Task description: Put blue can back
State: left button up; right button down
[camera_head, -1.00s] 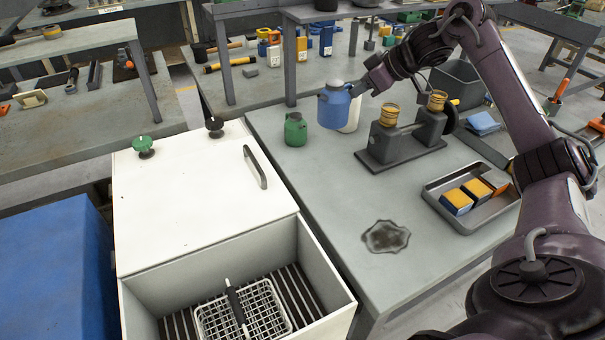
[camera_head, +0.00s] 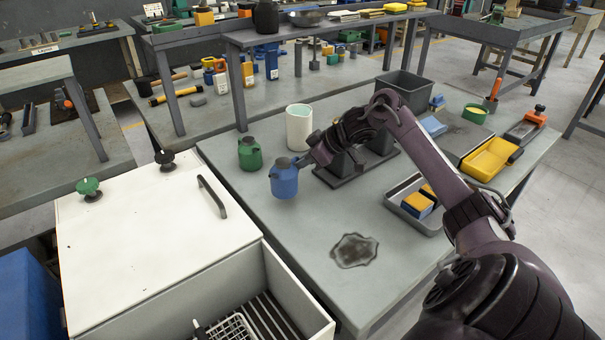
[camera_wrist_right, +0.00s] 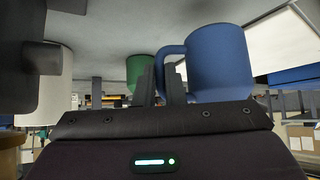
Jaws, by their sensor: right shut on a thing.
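The blue can (camera_head: 285,180) is upright in the head view, just right of and nearer than the green can (camera_head: 250,154). My right gripper (camera_head: 302,160) reaches it from the right and is shut on its handle. In the right wrist view, the two dark fingers (camera_wrist_right: 167,82) close on the handle of the blue can (camera_wrist_right: 220,62), and the green can (camera_wrist_right: 140,70) shows behind. I cannot tell for sure whether the blue can's base touches the bench (camera_head: 265,215). My left gripper is out of view.
A white cylinder (camera_head: 299,128) stands behind the blue can. A dark press stand (camera_head: 350,170) is partly hidden behind my right arm. A tray (camera_head: 406,209) holds yellow-blue blocks. A dark stain (camera_head: 354,250) lies in front. A white cabinet (camera_head: 150,235) with an open bin stands left.

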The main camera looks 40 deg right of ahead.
notch_tip(320, 180, down, 4)
jog(key=shift+r, duration=0.15)
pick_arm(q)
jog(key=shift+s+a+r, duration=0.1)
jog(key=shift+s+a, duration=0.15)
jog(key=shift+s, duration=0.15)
pick_arm(e)
jog(key=c, duration=1.5)
grip_release()
jog(key=shift+f, duration=0.25)
jog(key=shift+r, duration=0.1)
